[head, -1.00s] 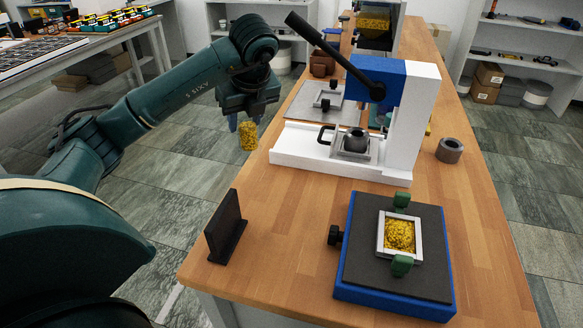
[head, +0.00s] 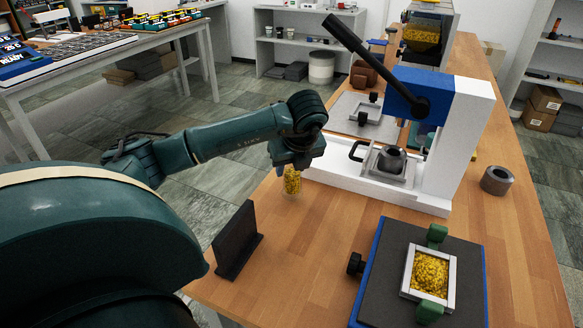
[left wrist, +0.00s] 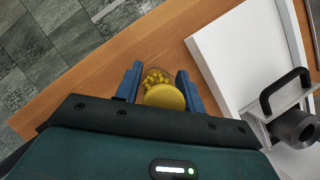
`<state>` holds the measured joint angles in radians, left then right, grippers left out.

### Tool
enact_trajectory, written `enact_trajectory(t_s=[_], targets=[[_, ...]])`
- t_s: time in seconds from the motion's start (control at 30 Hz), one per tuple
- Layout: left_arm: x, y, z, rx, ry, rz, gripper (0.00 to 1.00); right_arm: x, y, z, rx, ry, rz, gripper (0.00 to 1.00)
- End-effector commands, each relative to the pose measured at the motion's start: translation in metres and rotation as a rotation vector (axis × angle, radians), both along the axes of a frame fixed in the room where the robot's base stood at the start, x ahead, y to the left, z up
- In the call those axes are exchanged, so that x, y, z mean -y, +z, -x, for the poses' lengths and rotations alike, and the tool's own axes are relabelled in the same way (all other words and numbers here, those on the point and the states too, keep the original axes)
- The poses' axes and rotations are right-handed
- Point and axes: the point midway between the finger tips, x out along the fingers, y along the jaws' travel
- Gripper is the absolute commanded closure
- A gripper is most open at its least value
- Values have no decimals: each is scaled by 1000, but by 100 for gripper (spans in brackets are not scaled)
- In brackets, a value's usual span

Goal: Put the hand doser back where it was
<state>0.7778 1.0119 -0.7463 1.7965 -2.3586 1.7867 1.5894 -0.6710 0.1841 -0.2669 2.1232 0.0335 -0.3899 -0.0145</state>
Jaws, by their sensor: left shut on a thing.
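The hand doser (head: 291,183) is a small clear container with yellow granules in it. My left gripper (head: 291,170) is shut on it from above and holds it upright near the table's left edge, left of the white press base. In the left wrist view the hand doser (left wrist: 165,94) shows its round yellow top between the two blue fingers. I cannot tell whether its bottom touches the table. My right gripper is not in view.
A white and blue lever press (head: 470,130) stands just right of the doser, with a metal mould on its base. A dark upright plate (head: 236,240) stands in front. A blue-edged fixture (head: 385,275) with a granule-filled frame is at front right. Bare wood (head: 310,245) lies between them.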

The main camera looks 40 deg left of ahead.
Motion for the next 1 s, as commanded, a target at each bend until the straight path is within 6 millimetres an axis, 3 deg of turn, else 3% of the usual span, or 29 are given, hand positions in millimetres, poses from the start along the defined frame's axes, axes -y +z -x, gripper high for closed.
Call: enact_trajectory(t_s=[0.37,0.4,0.6,0.67,1.0], targets=[[0,-11,0,2,-1,1,90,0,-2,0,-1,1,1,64],[0,-11,0,2,-1,1,59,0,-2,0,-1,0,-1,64],[0,-11,0,1,0,0,43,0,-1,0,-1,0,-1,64],[0,-11,0,1,0,0,39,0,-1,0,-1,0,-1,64],[2,-4,0,2,-1,1,39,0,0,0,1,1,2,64]])
